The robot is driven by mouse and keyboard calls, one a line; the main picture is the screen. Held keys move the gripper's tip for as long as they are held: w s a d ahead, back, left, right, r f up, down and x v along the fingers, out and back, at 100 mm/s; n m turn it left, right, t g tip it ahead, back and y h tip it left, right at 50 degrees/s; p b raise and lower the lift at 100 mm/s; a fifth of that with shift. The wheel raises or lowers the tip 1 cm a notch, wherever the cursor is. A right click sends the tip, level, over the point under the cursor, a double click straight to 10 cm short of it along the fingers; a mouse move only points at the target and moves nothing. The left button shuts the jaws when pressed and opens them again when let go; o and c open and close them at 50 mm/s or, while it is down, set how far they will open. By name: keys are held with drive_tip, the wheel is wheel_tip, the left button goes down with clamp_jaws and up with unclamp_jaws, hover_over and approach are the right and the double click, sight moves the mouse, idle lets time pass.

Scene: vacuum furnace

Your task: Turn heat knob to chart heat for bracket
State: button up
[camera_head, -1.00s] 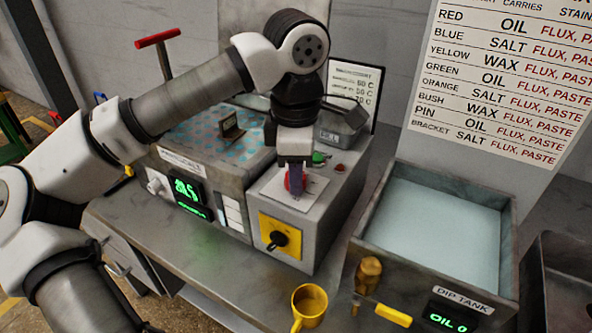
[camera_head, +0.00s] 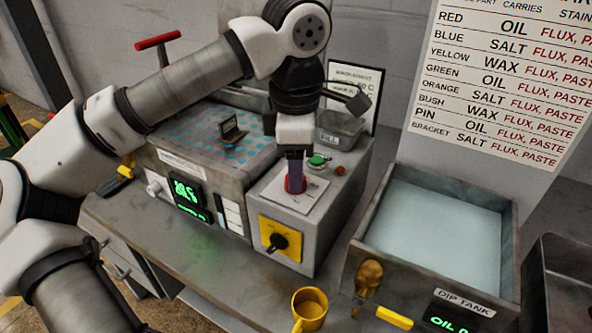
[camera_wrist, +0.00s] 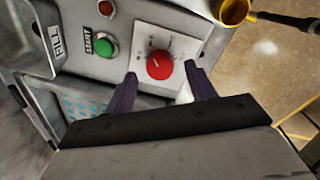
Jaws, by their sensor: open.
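The red heat knob (camera_wrist: 160,65) sits on a pale dial plate (camera_wrist: 180,47) on top of the grey control box. In the head view the knob (camera_head: 293,186) is partly hidden behind my gripper's fingers. My gripper (camera_wrist: 160,84) is open, with one dark purple finger on each side of the knob; I cannot tell whether they touch it. In the head view my gripper (camera_head: 294,176) points down over the dial. The wall chart (camera_head: 500,80) lists bracket with salt. A smaller heat chart (camera_head: 352,90) behind the box is partly hidden by my arm.
A green start button (camera_wrist: 104,46) and a small red button (camera_wrist: 105,8) are beside the dial. A yellow panel with a black switch (camera_head: 279,240) is on the box front. The dip tank (camera_head: 440,275) stands right; a yellow mug (camera_head: 310,307) is in front.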

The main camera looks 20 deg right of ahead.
wheel_tip(320, 180, up, 12)
drive_tip(key=shift+s+a, duration=0.15)
drive_tip(key=shift+s, duration=0.2)
drive_tip(key=shift+f, duration=0.15)
